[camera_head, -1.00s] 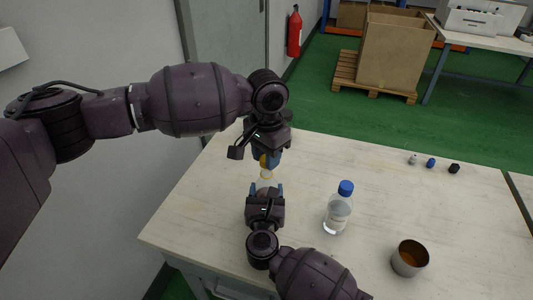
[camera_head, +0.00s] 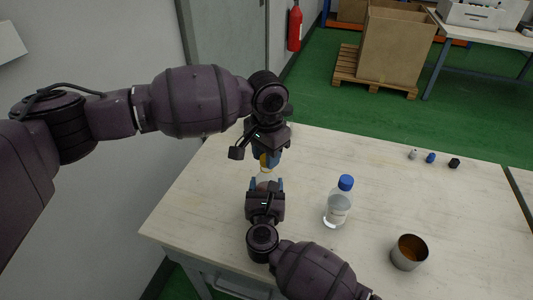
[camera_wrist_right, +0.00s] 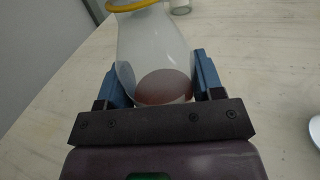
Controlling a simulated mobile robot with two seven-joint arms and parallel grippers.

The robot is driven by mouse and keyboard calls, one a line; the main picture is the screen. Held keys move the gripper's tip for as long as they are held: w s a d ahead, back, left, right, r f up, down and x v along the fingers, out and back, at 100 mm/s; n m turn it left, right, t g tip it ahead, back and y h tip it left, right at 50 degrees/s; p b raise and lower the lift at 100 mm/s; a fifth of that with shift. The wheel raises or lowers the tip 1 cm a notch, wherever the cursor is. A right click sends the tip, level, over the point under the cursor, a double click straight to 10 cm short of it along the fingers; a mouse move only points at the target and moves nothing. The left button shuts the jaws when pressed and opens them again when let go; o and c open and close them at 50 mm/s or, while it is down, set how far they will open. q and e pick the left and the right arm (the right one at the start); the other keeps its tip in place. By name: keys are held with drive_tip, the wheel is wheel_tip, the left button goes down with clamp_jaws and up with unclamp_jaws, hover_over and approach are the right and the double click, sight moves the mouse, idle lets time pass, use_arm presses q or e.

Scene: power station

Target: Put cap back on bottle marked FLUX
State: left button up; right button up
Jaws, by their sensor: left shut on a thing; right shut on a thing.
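My right gripper (camera_head: 267,184) is shut on a translucent bottle (camera_wrist_right: 155,45) with reddish-brown contents at its lower part. The bottle stands between the two blue fingers in the right wrist view, and a yellow rim (camera_wrist_right: 138,6) shows at its top. In the head view only a small pale part of it shows between the grippers. My left gripper (camera_head: 268,159) is directly above, pointing down, shut on a small yellow cap (camera_head: 264,162). I cannot tell whether cap and bottle touch. No FLUX marking is readable.
A clear bottle with a blue cap (camera_head: 338,205) stands to the right. A metal cup (camera_head: 409,252) with brown contents is near the front right. Small white, blue and black items (camera_head: 431,158) lie at the back right. The table (camera_head: 395,190) is otherwise mostly clear.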

use_arm(q)
drive_tip(key=shift+f, duration=0.4)
